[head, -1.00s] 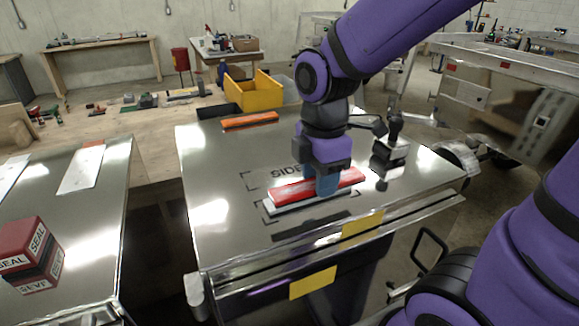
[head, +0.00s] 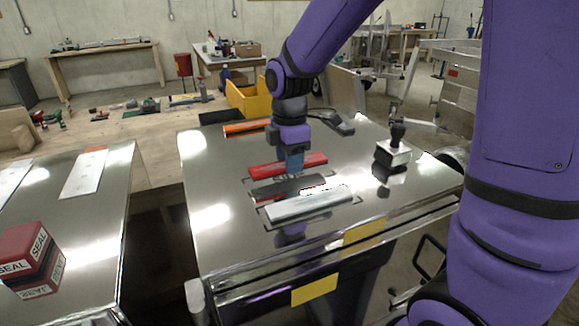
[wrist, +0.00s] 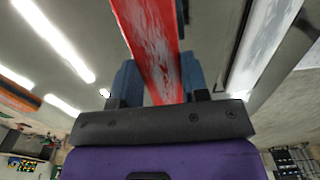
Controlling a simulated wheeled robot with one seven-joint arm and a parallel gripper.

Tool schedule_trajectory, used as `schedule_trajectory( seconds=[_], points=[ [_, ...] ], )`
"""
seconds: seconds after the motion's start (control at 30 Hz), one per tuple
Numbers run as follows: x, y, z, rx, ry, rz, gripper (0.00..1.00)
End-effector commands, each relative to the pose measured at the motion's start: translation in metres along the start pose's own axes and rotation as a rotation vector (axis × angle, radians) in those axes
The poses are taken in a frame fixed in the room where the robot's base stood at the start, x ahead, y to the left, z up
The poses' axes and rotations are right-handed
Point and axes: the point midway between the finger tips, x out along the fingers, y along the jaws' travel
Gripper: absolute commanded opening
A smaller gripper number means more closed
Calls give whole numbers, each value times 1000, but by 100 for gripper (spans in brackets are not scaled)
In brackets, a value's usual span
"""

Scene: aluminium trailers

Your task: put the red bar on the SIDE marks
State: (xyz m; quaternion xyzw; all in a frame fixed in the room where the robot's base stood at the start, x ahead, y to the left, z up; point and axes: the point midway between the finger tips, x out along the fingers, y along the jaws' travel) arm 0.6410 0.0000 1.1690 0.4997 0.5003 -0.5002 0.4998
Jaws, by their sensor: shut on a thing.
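My gripper (head: 293,163) is shut on the red bar (head: 262,171), near its middle. In the wrist view the red bar (wrist: 147,35) runs between the two blue fingers of my gripper (wrist: 160,78). In the head view the bar seems to hang a little above the shiny plate (head: 210,180), with its dark reflection in front of it. The SIDE marks are under or close in front of the bar; their lettering is mostly hidden. A silver bar (head: 308,204) lies inside corner marks nearer the front edge; it also seems to show in the wrist view (wrist: 265,45).
An orange bar (head: 240,128) lies at the plate's back edge. A black-handled stamp (head: 394,153) stands to the right. A yellow bin (head: 256,97) is behind. A red SEAL block (head: 30,250) sits on the left table. The plate's left side is clear.

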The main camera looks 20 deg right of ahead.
Motion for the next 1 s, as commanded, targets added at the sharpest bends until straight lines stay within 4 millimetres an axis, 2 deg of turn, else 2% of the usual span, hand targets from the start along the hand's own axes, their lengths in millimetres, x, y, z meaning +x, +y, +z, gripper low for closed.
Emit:
schedule_trajectory(
  seconds=[0.03, 0.13, 0.53, 0.57, 0.6, 0.67, 1.0],
  points=[
    [9, -1, 0, -1, -1, -4, 18],
    [20, 0, 0, 0, 0, -1, 18],
    [25, 0, 0, 0, 0, 0, 18],
    [25, 0, 0, 0, 0, 1, 46],
    [24, 0, 0, 0, 0, 1, 55],
    [24, 0, 0, 0, 0, 1, 67],
    [21, 0, 0, 0, 0, 2, 67]
  ],
)
